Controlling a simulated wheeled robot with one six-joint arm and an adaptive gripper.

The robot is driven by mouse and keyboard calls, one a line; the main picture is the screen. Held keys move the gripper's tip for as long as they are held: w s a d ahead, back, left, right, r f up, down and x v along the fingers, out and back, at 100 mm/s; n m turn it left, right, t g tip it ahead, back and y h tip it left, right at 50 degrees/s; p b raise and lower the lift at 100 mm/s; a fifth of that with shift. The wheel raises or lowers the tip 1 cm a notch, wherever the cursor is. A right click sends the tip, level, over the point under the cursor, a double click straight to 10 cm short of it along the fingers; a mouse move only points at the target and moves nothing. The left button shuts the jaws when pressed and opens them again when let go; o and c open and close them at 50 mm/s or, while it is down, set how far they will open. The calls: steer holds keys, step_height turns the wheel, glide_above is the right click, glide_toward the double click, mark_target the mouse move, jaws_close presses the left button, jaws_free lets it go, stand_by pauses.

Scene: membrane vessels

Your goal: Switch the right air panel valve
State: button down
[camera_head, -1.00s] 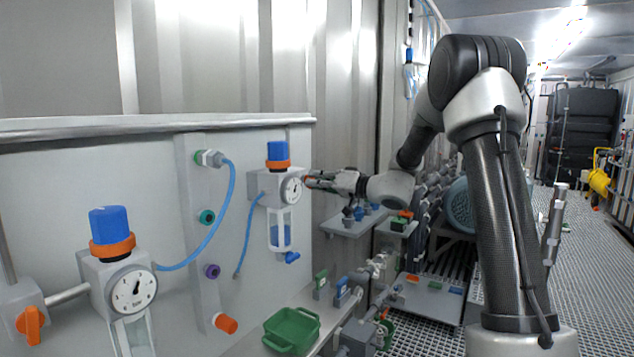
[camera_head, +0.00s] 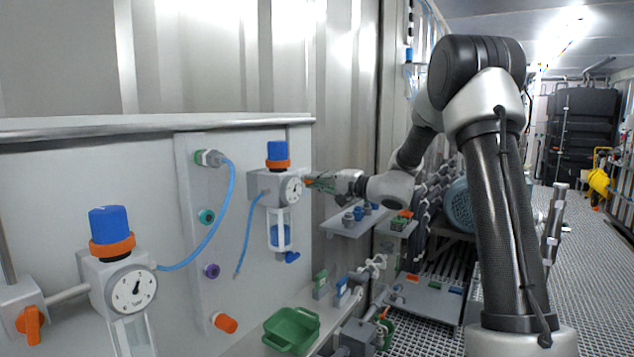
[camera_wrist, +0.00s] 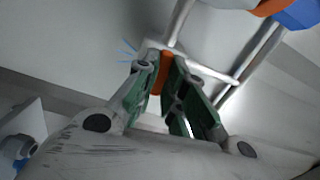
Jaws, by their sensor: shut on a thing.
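The right air panel valve has an orange handle (camera_wrist: 165,72), seen between my fingertips in the wrist view. In the head view it is a small orange bit (camera_head: 308,182) just right of the right regulator (camera_head: 279,188), which has a blue knob and a round gauge. My gripper (camera_head: 320,182) reaches in from the right, and its green-padded fingers (camera_wrist: 158,85) are shut on the handle. The fingers partly hide the handle, and its exact angle is hard to tell.
The left regulator (camera_head: 119,270) and another orange valve handle (camera_head: 31,325) are on the panel's near left. A blue hose (camera_head: 214,228) loops across the panel. A green tray (camera_head: 291,331) sits below. A grey shelf with small fittings (camera_head: 349,226) is close under my gripper.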

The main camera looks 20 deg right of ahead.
steer(key=shift+m, duration=0.6)
steer(key=c, duration=1.5)
jaws_free()
steer(key=v, duration=1.2)
